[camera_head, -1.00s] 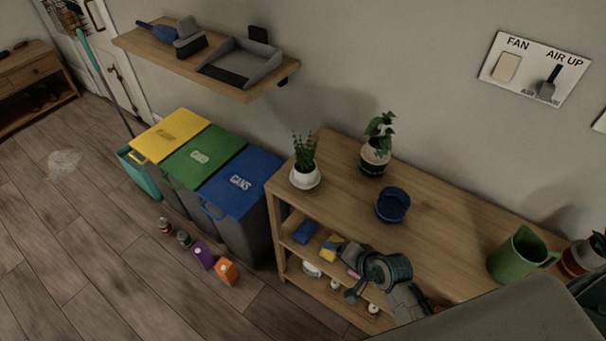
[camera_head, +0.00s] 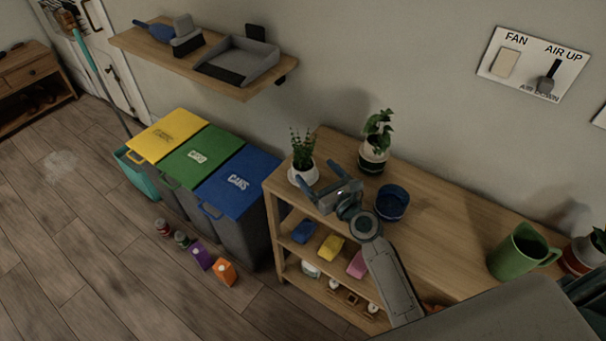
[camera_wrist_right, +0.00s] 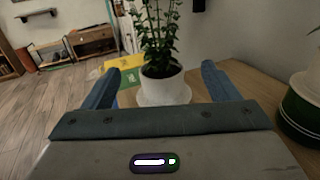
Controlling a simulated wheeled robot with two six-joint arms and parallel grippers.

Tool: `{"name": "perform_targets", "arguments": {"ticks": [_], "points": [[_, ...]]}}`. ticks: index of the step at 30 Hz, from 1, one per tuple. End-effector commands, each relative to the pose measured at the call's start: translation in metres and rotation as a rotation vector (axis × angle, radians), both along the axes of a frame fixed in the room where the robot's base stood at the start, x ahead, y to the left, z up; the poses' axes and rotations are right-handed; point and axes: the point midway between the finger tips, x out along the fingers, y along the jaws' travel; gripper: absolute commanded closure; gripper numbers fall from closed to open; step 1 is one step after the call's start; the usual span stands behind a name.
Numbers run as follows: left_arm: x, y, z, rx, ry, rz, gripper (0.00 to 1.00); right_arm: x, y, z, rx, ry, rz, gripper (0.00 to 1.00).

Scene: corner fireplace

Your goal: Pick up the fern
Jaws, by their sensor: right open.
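The fern (camera_head: 302,150), a leafy green plant in a small white pot on a white saucer, stands upright at the left end of the wooden shelf unit's top. In the right wrist view the fern (camera_wrist_right: 158,30) rises ahead, with its white pot centred between my two blue fingers. My right gripper (camera_head: 313,171) is open and empty, low over the top, its fingers pointing at the pot from the front right. The pot's lower front and saucer are partly hidden by the gripper body in the wrist view. My left gripper is not in view.
A second plant in a green-and-white pot (camera_head: 374,157) and a blue cup (camera_head: 391,203) stand right of the fern. A green mug (camera_head: 523,252) is farther right. Lidded bins (camera_head: 238,184) stand left of the shelf unit. A wall shelf (camera_head: 200,62) hangs above the bins.

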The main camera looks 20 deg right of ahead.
Motion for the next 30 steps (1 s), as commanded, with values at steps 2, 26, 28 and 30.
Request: {"name": "perform_targets", "arguments": {"ticks": [2, 26, 28, 30], "points": [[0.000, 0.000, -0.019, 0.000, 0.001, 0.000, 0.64, 0.000, 0.000, -0.025, -0.001, 0.002, 0.000, 0.18], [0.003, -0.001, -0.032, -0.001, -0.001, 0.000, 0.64, 0.064, 0.018, -0.054, -0.004, 0.000, 0.001, 0.18], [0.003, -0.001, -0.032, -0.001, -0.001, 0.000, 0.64, 0.070, 0.020, -0.053, -0.005, 0.000, 0.001, 0.18], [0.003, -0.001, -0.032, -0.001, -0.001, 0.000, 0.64, 0.072, 0.021, -0.054, -0.005, 0.001, 0.001, 0.18]]}}
